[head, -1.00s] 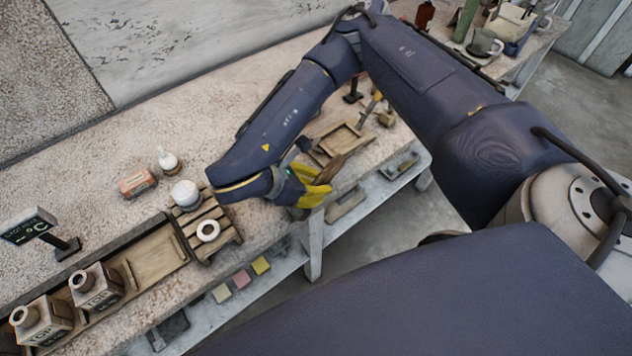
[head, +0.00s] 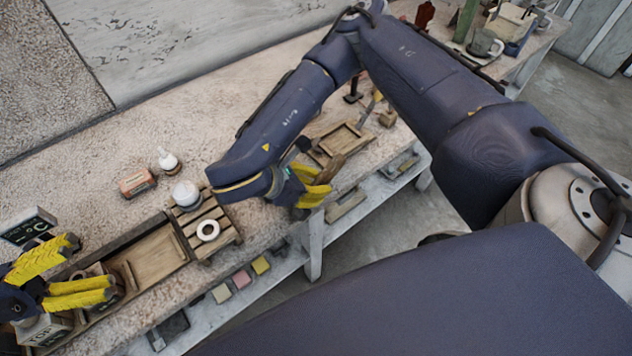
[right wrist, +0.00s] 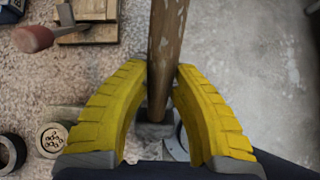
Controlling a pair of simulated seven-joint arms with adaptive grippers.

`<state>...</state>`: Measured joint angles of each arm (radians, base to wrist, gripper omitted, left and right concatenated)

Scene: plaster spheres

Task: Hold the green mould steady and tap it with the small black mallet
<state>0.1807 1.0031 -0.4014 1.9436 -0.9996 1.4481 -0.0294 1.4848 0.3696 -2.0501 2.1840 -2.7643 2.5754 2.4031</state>
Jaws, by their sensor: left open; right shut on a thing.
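My left gripper (head: 95,265) is open and empty at the left edge of the head view, above the box-shaped bottles. My right gripper (head: 318,188) is shut on a wooden handle near the bench's front edge. In the right wrist view the handle (right wrist: 166,45) runs between the yellow fingers, with a dark head (right wrist: 154,130) at its lower end, consistent with the small black mallet. I cannot make out the green mould for certain; a tall green cylinder (head: 466,20) stands at the far right back.
A pinkish block (head: 137,183) and a white bottle (head: 168,160) stand behind. The bench's back left is clear.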

